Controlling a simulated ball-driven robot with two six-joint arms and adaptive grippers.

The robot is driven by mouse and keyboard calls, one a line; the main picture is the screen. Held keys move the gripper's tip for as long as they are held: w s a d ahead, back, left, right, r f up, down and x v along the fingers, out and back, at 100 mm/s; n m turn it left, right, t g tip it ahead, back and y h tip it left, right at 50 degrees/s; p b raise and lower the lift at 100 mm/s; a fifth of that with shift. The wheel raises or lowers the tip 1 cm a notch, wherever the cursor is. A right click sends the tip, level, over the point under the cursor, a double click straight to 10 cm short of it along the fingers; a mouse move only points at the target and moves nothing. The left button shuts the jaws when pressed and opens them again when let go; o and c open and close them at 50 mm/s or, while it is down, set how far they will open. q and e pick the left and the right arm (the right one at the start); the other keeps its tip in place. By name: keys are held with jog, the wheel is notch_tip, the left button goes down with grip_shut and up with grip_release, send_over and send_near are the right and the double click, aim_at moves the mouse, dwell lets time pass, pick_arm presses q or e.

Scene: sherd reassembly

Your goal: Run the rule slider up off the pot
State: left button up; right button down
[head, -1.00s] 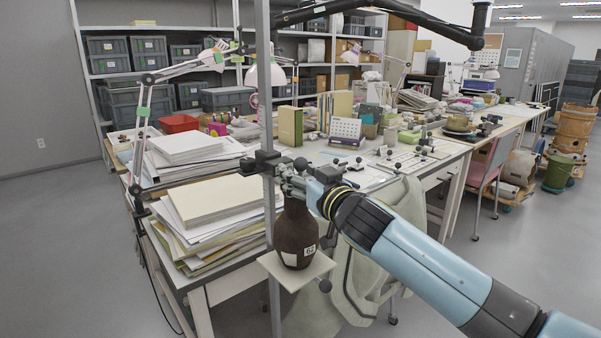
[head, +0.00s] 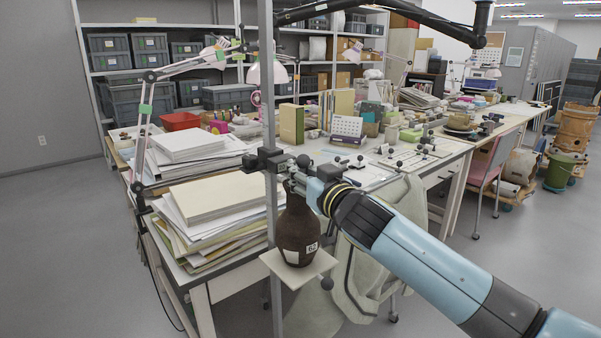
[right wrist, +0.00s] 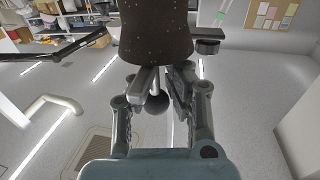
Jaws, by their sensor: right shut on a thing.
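The brown pot (head: 297,238), with a white label, stands upright on a small pale plate (head: 300,268) beside a grey upright post. The dark rule slider (head: 264,160) sits on the post, just above and left of the pot's mouth. My right gripper (head: 294,182) is at the slider's side, directly over the pot's neck, and is shut on the slider; the exact contact is hard to see. In the right wrist view, the fingers (right wrist: 158,82) are close together and the dark pot (right wrist: 155,35) fills the top. My left gripper is not in view.
The tall post (head: 271,100) runs up past the slider. Stacked papers (head: 215,205) lie on the table close to its left. A pale cloth-covered chair (head: 375,240) is behind my right arm. The floor at the left is clear.

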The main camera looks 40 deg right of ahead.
notch_tip(320, 180, up, 9)
jog(key=p, duration=0.7)
jog(key=shift+d+r, duration=0.1)
jog(key=shift+d, duration=0.05)
jog(key=c, duration=1)
grip_release()
jog(key=shift+s+d+f, duration=0.15)
jog(key=shift+d+f, duration=0.1)
jog(key=shift+d, duration=0.15)
jog(key=shift+c, duration=0.2)
jog(key=shift+a+r, duration=0.1)
jog(key=shift+a, duration=0.15)
jog(key=s+a, duration=0.1)
jog(key=s, duration=1.1)
jog(key=shift+a, duration=0.2)
jog(key=shift+w, duration=0.1)
